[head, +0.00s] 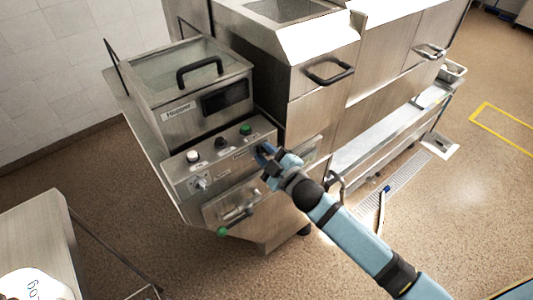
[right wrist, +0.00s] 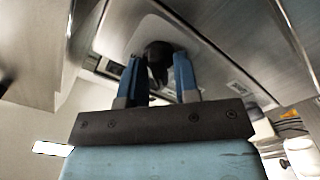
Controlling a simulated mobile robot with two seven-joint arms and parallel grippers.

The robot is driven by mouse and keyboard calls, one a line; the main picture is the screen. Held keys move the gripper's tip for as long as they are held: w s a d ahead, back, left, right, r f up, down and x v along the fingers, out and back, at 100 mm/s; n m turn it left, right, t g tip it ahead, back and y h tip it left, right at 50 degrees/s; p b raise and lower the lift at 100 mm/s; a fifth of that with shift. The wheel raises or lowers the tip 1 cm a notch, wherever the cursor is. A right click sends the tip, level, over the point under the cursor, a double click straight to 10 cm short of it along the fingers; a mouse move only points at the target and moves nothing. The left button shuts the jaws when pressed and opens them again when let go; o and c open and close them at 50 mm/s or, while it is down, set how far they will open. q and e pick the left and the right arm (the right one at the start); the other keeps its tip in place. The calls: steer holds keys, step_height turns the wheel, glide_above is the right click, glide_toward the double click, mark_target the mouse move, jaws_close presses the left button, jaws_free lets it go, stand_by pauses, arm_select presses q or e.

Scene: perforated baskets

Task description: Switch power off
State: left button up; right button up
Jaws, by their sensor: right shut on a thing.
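A steel machine has a sloped control panel (head: 230,165) on its front. The panel carries a white button (head: 192,156), a black button (head: 221,142), a green button (head: 246,129) and a small rotary switch (head: 200,184) at lower left. My right gripper (head: 266,154) is at the right end of the panel. In the right wrist view its blue fingers (right wrist: 160,75) are closed around a black knob (right wrist: 158,54) on a steel face. In the head view the gripper hides that knob. My left gripper is in neither view.
Above the panel is a lidded basin with a black handle (head: 199,70). A green-tipped lever (head: 222,231) sticks out below. Steel units with handles (head: 328,72) stand to the right. A steel table (head: 32,245) is at lower left. Brown floor lies open in front.

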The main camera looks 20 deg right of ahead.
steer(key=o, duration=0.6)
steer(key=shift+o, duration=0.2)
steer(key=b+v, duration=0.2)
steer(key=v, duration=1.1)
steer(key=shift+s, duration=0.35)
steer(key=shift+r, duration=0.1)
steer(key=s+f+m+g+h+p, duration=0.3)
steer(key=s+f+m+g, duration=0.3)
steer(key=s+f+m, duration=0.4)
step_height(320, 180, down, 5)
steer(key=shift+s+a+f+p, duration=0.1)
steer(key=shift+s+a+p, duration=0.35)
steer(key=shift+s+p, duration=0.5)
